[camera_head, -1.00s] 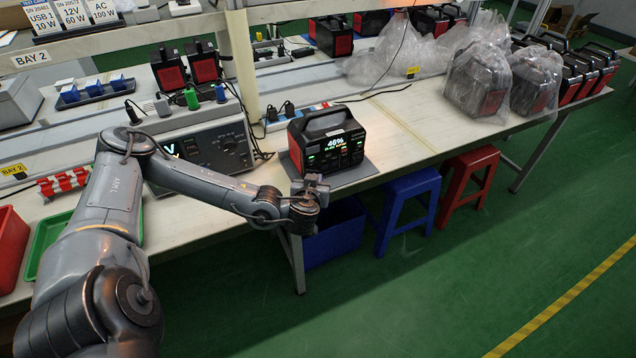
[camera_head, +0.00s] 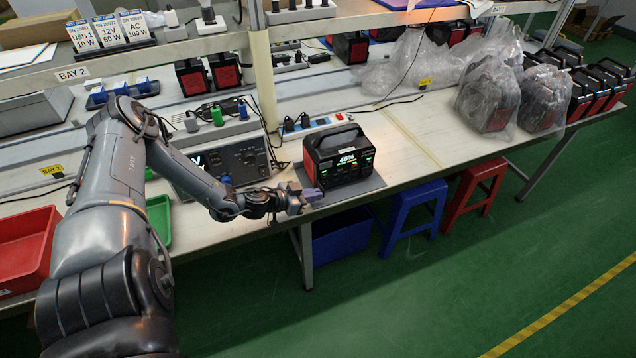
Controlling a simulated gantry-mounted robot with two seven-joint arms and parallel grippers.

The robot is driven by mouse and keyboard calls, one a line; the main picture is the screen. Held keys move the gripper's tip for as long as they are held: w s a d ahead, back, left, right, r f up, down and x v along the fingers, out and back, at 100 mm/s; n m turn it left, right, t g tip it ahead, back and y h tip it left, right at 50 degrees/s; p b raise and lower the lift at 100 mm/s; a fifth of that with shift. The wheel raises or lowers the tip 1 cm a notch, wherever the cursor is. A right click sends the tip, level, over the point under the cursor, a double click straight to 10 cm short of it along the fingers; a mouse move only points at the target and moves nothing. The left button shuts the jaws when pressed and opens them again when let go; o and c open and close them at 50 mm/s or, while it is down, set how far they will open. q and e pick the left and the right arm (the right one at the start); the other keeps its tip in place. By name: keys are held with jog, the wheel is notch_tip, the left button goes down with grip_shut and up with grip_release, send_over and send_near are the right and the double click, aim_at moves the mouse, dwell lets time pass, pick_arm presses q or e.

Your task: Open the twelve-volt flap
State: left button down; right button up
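The power station (camera_head: 340,160) is a black box with red sides and a top handle. It stands upright on a dark mat (camera_head: 365,188) near the bench's front edge. Its lit screen reads about 46%, with green lights below. The twelve-volt flap is too small to make out on its front. My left gripper (camera_head: 313,196) is just left of the station's lower front corner, close to the mat. The fingers are small and dark, and I cannot tell whether they are open or shut. My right gripper is not in view.
A grey meter unit (camera_head: 240,160) stands behind my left arm. A red tray (camera_head: 25,250) and green tray (camera_head: 158,222) are at left. Bagged stations (camera_head: 490,95) stand at right. Blue (camera_head: 412,215) and red (camera_head: 475,190) stools are below the bench edge.

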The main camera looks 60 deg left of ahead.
pick_arm(q)
jog(key=m+h+p, duration=0.1)
jog(key=s+a+m+h+p, duration=0.1)
jog(key=h, duration=0.1)
jog(key=shift+a+r+m, duration=0.1)
jog(key=shift+m, duration=0.2)
jog(key=shift+s+a+m+g+h, duration=0.1)
jog(key=shift+a+m+g+h, duration=0.2)
jog(key=shift+m+h, duration=0.55)
jog(key=shift+s+a+f+m+g+h+p, duration=0.15)
jog(key=shift+a+m+g+h, duration=0.1)
jog(key=shift+m+h, duration=0.4)
jog(key=shift+s+a+f+m+g+h+p, duration=0.15)
jog(key=shift+a+m+g+h, duration=0.2)
jog(key=shift+h, duration=0.35)
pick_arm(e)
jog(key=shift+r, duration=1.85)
pick_arm(q)
jog(key=shift+w+d, duration=0.1)
jog(key=shift+d, duration=0.05)
jog(key=c, duration=1.3)
grip_release()
jog(key=shift+w+r, duration=0.1)
jog(key=shift+r, duration=0.1)
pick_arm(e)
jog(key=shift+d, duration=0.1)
